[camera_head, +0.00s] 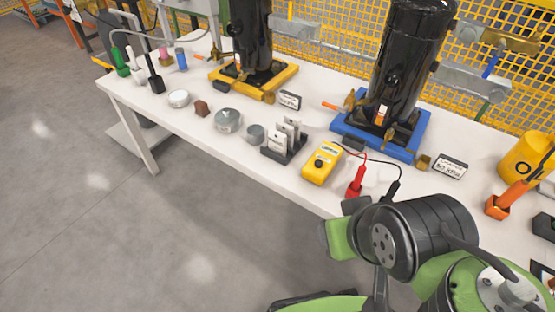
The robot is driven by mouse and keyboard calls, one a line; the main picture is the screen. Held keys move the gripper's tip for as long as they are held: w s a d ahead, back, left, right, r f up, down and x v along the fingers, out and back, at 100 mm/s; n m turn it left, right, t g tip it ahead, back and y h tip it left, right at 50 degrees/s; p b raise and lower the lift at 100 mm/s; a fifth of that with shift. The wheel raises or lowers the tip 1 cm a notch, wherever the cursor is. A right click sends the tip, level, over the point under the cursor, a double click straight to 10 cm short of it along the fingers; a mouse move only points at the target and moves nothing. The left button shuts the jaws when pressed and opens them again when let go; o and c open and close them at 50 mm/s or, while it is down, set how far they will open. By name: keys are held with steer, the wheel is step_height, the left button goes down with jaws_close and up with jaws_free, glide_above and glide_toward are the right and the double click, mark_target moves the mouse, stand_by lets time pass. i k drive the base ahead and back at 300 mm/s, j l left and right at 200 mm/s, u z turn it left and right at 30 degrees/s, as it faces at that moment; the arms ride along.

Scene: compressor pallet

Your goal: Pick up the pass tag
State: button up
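A dark rack (270,154) stands near the front edge of the white table, left of the yellow meter. Upright pale tags stand in it in a row: a front tag (277,141), and others close behind that partly overlap. The print on them is too small to read, so I cannot tell which is the pass tag. My arm, green and black, reaches in from the bottom right, in front of the table and right of the rack. My gripper's fingers do not show.
A yellow meter (322,163) with red and black probes lies right of the rack. Round tins (228,120) stand left of it. Black compressors (413,65) stand behind on blue and yellow pallets. Bare tabletop (225,151) runs along the front edge.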

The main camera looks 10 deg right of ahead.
mark_target(276, 140)
steer(key=i+j+u, duration=0.1)
steer(key=u, duration=0.35)
steer(key=i+j+u, duration=0.1)
steer(key=u, duration=0.35)
steer(key=i+u, duration=0.1)
steer(key=u, duration=0.35)
steer(key=i+u, duration=0.1)
steer(key=u, duration=0.4)
steer(key=i+u, duration=0.1)
steer(key=u, duration=0.35)
